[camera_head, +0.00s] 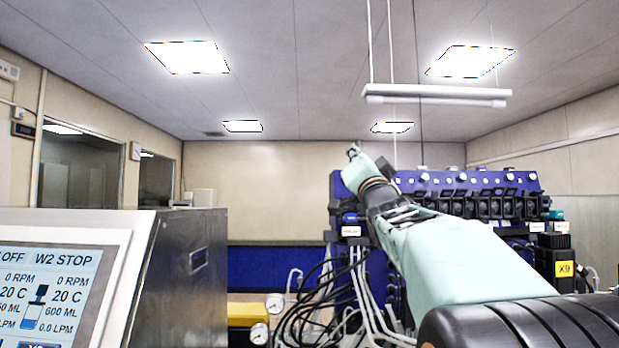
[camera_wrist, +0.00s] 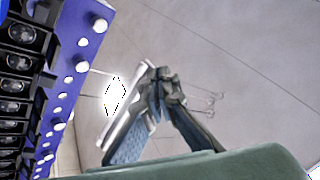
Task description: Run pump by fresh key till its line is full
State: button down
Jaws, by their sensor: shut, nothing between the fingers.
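My gripper (camera_head: 353,152) is at the upper left end of the blue pump rack (camera_head: 400,185) in the head view. In the wrist view my gripper (camera_wrist: 158,76) is shut and empty, apart from the rack, with ceiling behind it. A row of black pumps (camera_head: 480,206) runs along the rack; they also show at the left of the wrist view (camera_wrist: 13,86). White round keys (camera_wrist: 58,126) dot the blue panel beside the pumps. I cannot tell which is the fresh key. The fill of the pump's line cannot be made out.
A control screen (camera_head: 45,295) at lower left reads OFF, W2 STOP and 0 RPM. A steel cabinet (camera_head: 185,275) stands beside it. Black cables and pale tubes (camera_head: 365,290) hang below the rack. A yellow X9 tag (camera_head: 563,269) is at right. A lamp bar (camera_head: 437,95) hangs overhead.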

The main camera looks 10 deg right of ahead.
jog(key=shift+w+f, duration=0.4)
jog(key=shift+f, duration=0.35)
jog(key=w+p, duration=0.1)
jog(key=w, duration=0.1)
jog(key=w+d+f+p, duration=0.1)
jog(key=w, duration=0.1)
jog(key=w+p, duration=0.2)
jog(key=w, duration=0.1)
jog(key=shift+d+f, duration=0.2)
jog(key=shift+f, duration=0.15)
jog(key=shift+w+d+f, duration=0.1)
jog(key=shift+w+f, duration=0.2)
jog(key=shift+w, duration=0.35)
jog(key=shift+w, duration=0.1)
dwell(0.4)
jog(key=shift+w+d+f, duration=0.1)
jog(key=shift+w, duration=0.2)
